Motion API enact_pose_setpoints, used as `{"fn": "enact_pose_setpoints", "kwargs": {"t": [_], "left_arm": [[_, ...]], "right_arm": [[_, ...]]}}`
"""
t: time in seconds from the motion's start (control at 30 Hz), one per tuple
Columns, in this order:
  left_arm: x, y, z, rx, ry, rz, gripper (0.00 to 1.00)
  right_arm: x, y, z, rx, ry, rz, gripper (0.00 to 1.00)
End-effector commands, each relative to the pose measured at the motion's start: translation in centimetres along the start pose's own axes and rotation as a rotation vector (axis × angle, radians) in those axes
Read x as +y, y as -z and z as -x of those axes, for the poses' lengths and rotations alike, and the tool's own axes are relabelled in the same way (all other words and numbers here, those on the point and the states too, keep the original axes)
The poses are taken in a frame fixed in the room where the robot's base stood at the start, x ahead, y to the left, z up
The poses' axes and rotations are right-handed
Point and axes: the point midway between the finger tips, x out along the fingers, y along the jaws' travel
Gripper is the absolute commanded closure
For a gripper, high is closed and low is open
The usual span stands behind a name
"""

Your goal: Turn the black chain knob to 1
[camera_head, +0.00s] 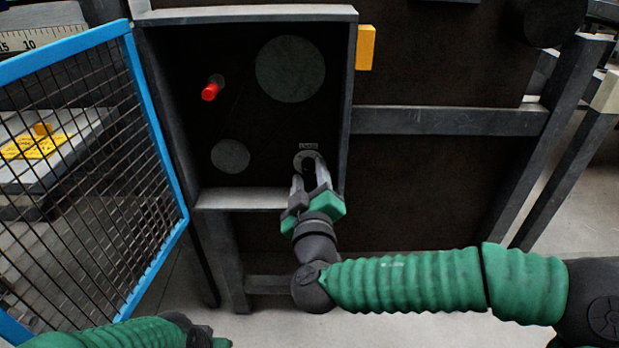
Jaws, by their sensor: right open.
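The black chain knob (308,166) sits low on the right side of a dark recessed panel, on a round grey dial plate with a small label above it. The number it points to is too small to read. My right gripper (310,176) is open, with its fingertips up at the dial, one on each side of the knob. Its fingers hide the lower part of the dial, and I cannot tell if they touch the knob. My left arm shows at the bottom left; its gripper (205,340) is only partly in view, cut off by the bottom edge.
The panel also holds a red peg (210,91), a large grey disc (290,69) and a smaller disc (230,156). A grey frame (245,199) rims the panel. A blue-edged mesh door (152,125) stands open at left. A yellow block (365,47) is at the frame's right.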

Motion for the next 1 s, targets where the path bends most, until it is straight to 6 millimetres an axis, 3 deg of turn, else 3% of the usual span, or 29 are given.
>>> {"fn": "enact_pose_setpoints", "kwargs": {"t": [0.3,0.67,0.87,1.0], "left_arm": [[0.0,0.0,0.0,0.000,0.000,0.000,0.68],[0.0,0.0,0.0,0.000,0.000,0.000,0.68],[0.0,-0.1,-0.4,0.000,0.000,0.000,0.68],[0.0,-0.6,-2.7,0.000,0.000,0.000,0.68]], "right_arm": [[0.0,0.0,-0.5,0.000,-0.001,0.001,0.54],[0.0,0.0,-0.5,0.000,0.000,0.001,1.00],[-0.2,-0.2,-0.5,0.000,0.001,-0.006,1.00],[-0.6,-0.6,-0.5,0.003,-0.004,-0.080,1.00]]}}
